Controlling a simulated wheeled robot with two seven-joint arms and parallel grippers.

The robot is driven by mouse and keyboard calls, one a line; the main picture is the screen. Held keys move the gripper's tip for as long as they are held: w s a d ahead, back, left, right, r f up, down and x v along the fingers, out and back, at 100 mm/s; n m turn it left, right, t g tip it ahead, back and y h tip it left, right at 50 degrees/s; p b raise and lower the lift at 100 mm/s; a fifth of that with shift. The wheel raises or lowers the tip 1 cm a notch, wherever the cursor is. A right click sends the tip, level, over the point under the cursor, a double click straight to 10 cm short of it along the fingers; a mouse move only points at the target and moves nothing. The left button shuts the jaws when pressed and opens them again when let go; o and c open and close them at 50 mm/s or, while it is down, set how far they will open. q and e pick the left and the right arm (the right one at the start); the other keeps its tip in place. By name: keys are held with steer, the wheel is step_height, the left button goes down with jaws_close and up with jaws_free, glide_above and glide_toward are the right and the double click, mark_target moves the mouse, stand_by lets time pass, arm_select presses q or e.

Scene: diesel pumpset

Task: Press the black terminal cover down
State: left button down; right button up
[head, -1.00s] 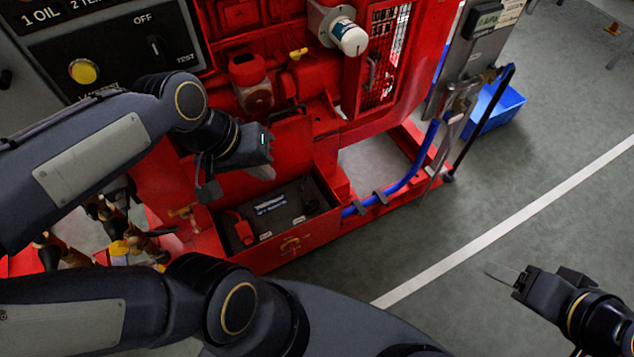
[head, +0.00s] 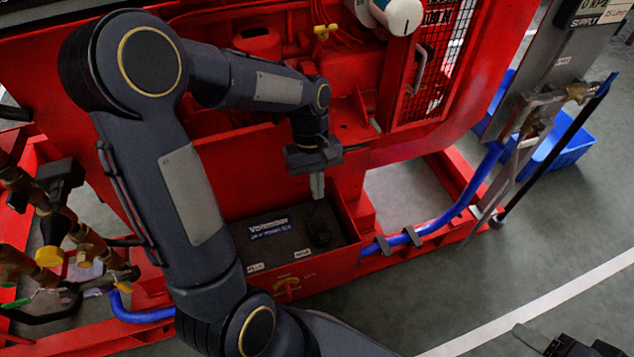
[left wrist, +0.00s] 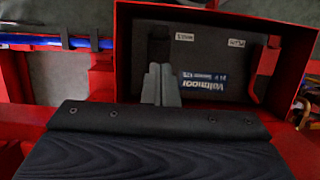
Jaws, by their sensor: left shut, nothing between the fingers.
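The black terminal cover (head: 320,222) is on the right end of the dark battery (head: 262,250), which sits in a red tray (head: 318,283). It also shows in the left wrist view (left wrist: 159,38). It appears to stand up from the battery top, but its exact angle is hard to tell. My left gripper (head: 317,190) is shut and empty, pointing down just above the cover. In the left wrist view its fingertips (left wrist: 160,70) lie close to the cover; I cannot tell whether they touch. My right gripper (head: 530,338) is at the bottom right, partly cut off.
A red terminal cover (left wrist: 266,58) is at the battery's other end. The tray walls surround the battery. A blue hose (head: 440,215) runs beside the tray on the right. A mesh guard (head: 437,65) stands behind.

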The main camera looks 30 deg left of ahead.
mark_target(324, 237)
arm_select(q)
steer(key=b+x, duration=0.4)
steer(key=x, duration=0.5)
steer(key=shift+f, duration=0.15)
steer(key=shift+s+d+f+t+y, duration=0.25)
steer(key=shift+s+d+t+y, duration=0.15)
steer(key=shift+s+d+y, duration=0.1)
steer(key=shift+s+d+f, duration=0.25)
steer(key=shift+d+f, duration=0.05)
steer(key=shift+d, duration=0.05)
steer(key=shift+s+d+f, duration=0.1)
steer(key=shift+f, duration=0.2)
